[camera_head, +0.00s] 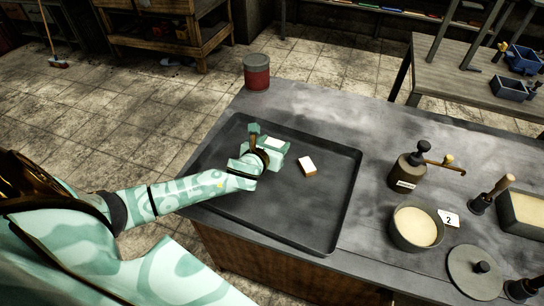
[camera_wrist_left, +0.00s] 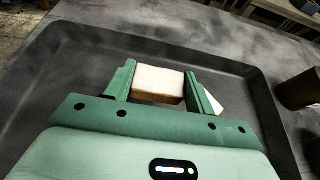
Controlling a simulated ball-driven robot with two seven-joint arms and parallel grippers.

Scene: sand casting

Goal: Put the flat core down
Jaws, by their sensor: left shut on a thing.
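My left gripper (camera_head: 271,146) is over the middle of the dark tray (camera_head: 340,205). It is shut on a flat core (camera_wrist_left: 158,80), a pale block with a brownish side, which sits level between the two green fingers in the left wrist view. In the head view only a pale patch of this core (camera_head: 275,143) shows between the fingers. The gripper hides its underside, so I cannot tell whether it touches the tray. My right gripper is not in view.
A red and grey can (camera_head: 256,72) stands behind the tray. The tray's front part is bare.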

